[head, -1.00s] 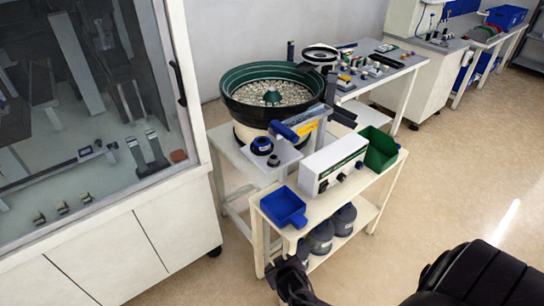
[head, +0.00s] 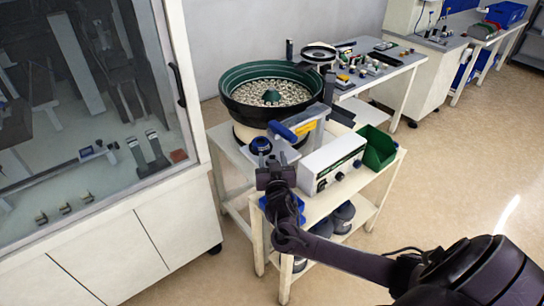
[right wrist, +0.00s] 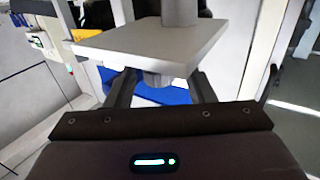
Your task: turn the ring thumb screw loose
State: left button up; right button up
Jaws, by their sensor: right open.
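My right gripper (head: 275,178) is open, raised at the near edge of a small grey plate (head: 285,152) beside the bowl feeder (head: 270,95). A round dark blue knob (head: 261,145) sits on that plate, just beyond the gripper. In the right wrist view, the two fingers (right wrist: 162,88) stand apart below a pale plate (right wrist: 150,40) with a grey post on top. A short grey round piece (right wrist: 158,79) shows under the plate, between the fingers; contact cannot be told. I cannot tell which part is the ring thumb screw. My left gripper is not in view.
A white control box (head: 333,162) and a green bin (head: 380,148) stand on the cart right of the gripper. A blue tray (head: 300,206) is partly hidden behind my right arm. A glass-fronted cabinet (head: 110,250) stands at left. Floor at right is clear.

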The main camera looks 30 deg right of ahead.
jog(key=shift+w+d, duration=0.2)
jog(key=shift+w, duration=0.25)
jog(key=shift+c, duration=0.3)
jog(key=c, duration=0.9)
